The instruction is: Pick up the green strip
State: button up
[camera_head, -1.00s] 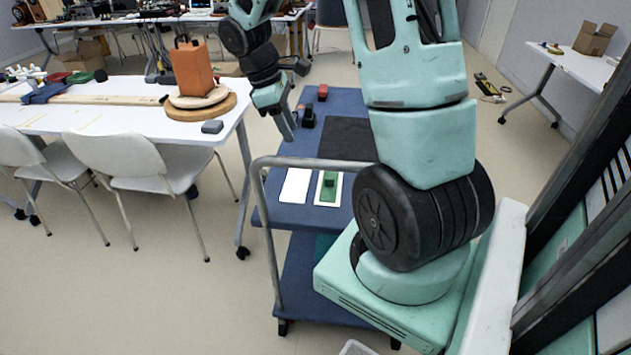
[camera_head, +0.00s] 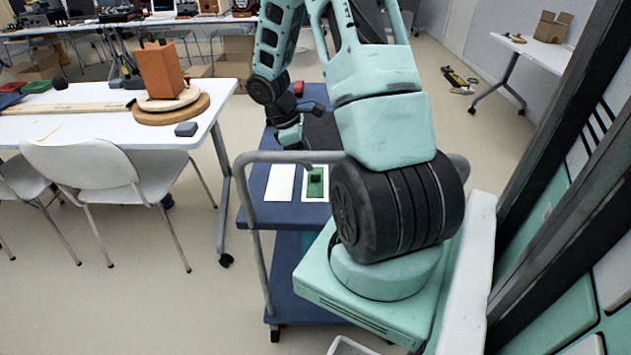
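The green strip (camera_head: 315,190) lies on a white plate (camera_head: 306,198) on the blue cart's top, with a small dark green block on its upper part. My gripper (camera_head: 307,165) points down at the strip's far end, close to it. Whether it touches the strip is not clear. Its fingers are small and partly behind the cart's rail, so I cannot see whether they are open or shut.
A white card (camera_head: 280,184) lies left of the strip. The cart's grey handle rail (camera_head: 262,157) stands in front of the cart top (camera_head: 258,190). A white table (camera_head: 90,122) and white chairs (camera_head: 100,170) stand to the left.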

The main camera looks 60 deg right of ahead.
aim_at(315, 173)
jog(key=shift+x, duration=2.7)
jog(key=shift+w, duration=0.15)
grip_shut()
